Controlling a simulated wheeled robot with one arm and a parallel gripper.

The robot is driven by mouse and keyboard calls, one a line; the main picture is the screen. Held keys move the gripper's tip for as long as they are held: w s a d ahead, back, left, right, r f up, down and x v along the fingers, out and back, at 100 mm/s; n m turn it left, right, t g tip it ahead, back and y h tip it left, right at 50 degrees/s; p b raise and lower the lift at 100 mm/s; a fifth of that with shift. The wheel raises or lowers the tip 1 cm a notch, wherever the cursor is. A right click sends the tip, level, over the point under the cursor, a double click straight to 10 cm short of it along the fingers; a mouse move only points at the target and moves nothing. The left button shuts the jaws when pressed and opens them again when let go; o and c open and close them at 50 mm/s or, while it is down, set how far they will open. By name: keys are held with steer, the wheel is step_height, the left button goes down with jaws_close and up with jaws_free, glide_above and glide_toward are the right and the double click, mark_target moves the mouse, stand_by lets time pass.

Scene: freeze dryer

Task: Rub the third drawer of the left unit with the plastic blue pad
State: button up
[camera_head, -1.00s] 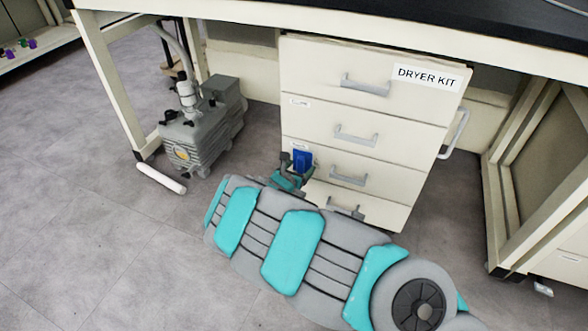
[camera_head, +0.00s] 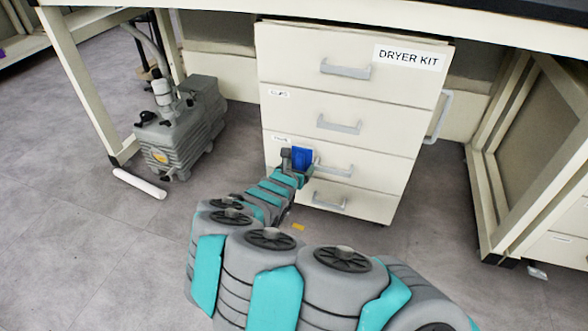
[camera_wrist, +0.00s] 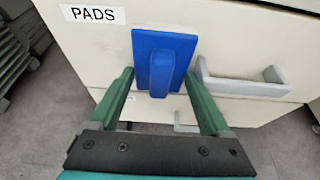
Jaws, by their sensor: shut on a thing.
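The blue plastic pad (camera_head: 302,157) is in my gripper (camera_head: 293,167) in front of the third drawer (camera_head: 350,160), near that drawer's left end. In the wrist view the pad (camera_wrist: 178,48) is upright, its handle pointing back between the green fingers of my gripper (camera_wrist: 161,80). My gripper is shut on the pad. The pad's flat face is toward the drawer front, left of the grey handle (camera_wrist: 245,82) and right of the "PADS" label (camera_wrist: 93,14). Whether it touches the front is not clear.
The drawer unit (camera_head: 345,70) stands under the bench, with "DRYER KIT" on its top drawer. A grey pump (camera_head: 180,130) and a white cylinder (camera_head: 139,183) are on the floor at left. A small orange piece (camera_head: 298,227) lies below.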

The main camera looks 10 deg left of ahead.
steer(key=shift+s+d, duration=0.2)
steer(key=shift+d, duration=0.6)
steer(key=shift+r+p, duration=0.1)
steer(key=shift+p, duration=0.45)
steer(key=shift+w+a+p, duration=0.1)
steer(key=shift+a+p, duration=0.3)
steer(key=shift+p, duration=0.7)
steer(key=shift+a+p, duration=0.1)
steer(key=shift+p, duration=0.2)
steer(key=shift+a+r+p, duration=0.1)
steer(key=shift+a+p, duration=0.45)
steer(key=shift+p, duration=0.1)
steer(key=shift+w+a+p, duration=0.2)
steer(key=shift+a+p, duration=0.9)
steer(key=shift+a, duration=0.5)
steer(key=shift+w+a+p, duration=0.15)
steer(key=shift+a+p, duration=0.95)
steer(key=shift+a, duration=0.5)
steer(key=shift+w+a, duration=0.15)
steer(key=shift+a, duration=0.7)
